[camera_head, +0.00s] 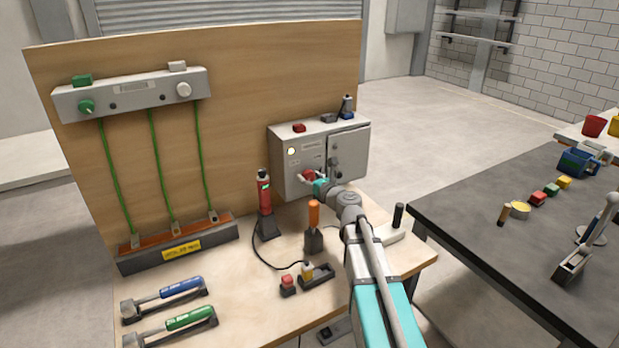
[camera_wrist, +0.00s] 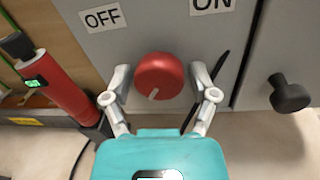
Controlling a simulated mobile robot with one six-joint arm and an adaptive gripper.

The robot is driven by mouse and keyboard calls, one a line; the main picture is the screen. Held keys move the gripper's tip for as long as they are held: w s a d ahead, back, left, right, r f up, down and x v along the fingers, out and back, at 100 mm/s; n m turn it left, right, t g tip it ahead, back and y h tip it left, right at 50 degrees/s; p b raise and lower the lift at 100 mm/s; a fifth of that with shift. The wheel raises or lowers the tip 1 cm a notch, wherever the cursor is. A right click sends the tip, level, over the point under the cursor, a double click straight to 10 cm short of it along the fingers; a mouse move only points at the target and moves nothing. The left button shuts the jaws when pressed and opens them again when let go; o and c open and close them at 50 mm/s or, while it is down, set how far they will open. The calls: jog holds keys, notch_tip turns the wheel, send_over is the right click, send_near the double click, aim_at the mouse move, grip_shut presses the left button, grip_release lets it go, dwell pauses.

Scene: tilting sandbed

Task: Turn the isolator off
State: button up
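The isolator is a grey box (camera_head: 284,142) on the wooden backboard. Its round red knob (camera_wrist: 160,70) faces the wrist camera, with a short white mark at its lower edge. An OFF label (camera_wrist: 102,17) is above left of the knob and an ON label (camera_wrist: 212,4) above right. In the head view the knob (camera_head: 308,174) is partly hidden by my gripper (camera_head: 321,183). My gripper's fingers are open, one on each side of the knob. Small gaps seem to show between fingers and knob; contact cannot be told for sure.
A pale yellow lamp (camera_head: 291,151) shows on the box. A black handle (camera_wrist: 290,95) sticks out right of the knob. A red cylindrical tool (camera_head: 264,192) stands close left of the box. An orange-handled tool (camera_head: 314,214) stands on the bench below.

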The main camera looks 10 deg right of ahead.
jog(key=c, duration=0.7)
jog(key=n, duration=0.3)
jog(key=shift+r+n+p, duration=0.1)
jog(key=shift+n+p, duration=0.2)
jog(key=n, duration=0.3)
jog(key=shift+g, duration=0.3)
jog(key=n+h+p, duration=0.1)
jog(key=n, duration=0.5)
jog(key=shift+n, duration=0.3)
